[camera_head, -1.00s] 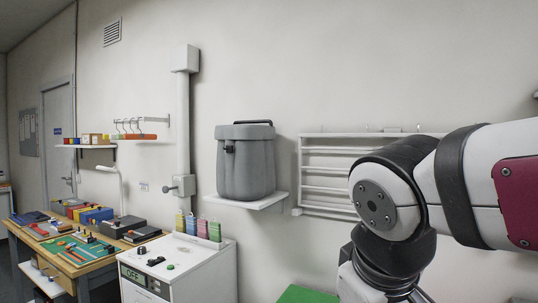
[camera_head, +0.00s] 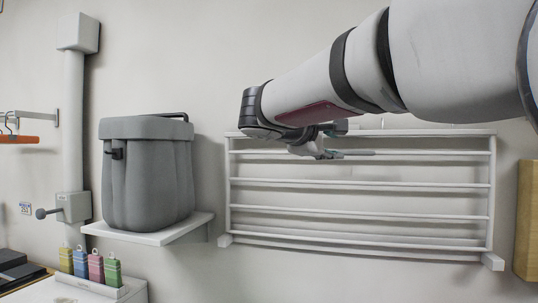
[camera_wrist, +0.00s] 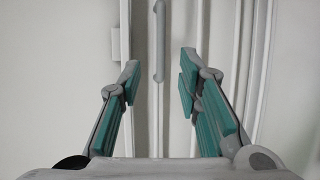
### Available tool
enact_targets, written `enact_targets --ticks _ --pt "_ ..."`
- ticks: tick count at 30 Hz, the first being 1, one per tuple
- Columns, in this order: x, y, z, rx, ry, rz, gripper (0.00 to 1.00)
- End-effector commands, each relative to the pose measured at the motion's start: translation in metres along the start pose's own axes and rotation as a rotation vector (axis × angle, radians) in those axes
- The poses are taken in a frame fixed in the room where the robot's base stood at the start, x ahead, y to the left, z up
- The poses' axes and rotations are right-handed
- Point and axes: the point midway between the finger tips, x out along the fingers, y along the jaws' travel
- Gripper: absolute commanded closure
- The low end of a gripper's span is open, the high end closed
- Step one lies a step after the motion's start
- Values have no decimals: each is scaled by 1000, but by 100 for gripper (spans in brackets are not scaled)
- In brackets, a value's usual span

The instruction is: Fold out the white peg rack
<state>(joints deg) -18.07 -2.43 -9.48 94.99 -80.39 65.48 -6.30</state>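The white peg rack (camera_head: 360,182), a wide frame with several horizontal bars, is on the wall and looks folded nearly flat against it. My gripper (camera_head: 340,146) is in front of its upper middle, partly hiding the top bars. A thin grey handle (camera_wrist: 159,42) lies ahead between the fingertips, in front of white rack bars (camera_wrist: 196,22); I see no contact.
A grey lidded bin (camera_head: 148,175) stands on a white wall shelf (camera_head: 150,233) left of the rack. Several coloured tags (camera_head: 95,267) stand on a white cabinet below. A tan wooden panel (camera_head: 527,215) is at the right edge. The wall below the rack is clear.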

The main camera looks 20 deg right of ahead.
Motion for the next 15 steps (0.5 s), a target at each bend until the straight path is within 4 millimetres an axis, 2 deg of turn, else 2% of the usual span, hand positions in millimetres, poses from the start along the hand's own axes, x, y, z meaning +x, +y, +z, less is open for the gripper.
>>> enact_targets --ticks 15 --pt "97 -1 2 -1 -3 -2 68"
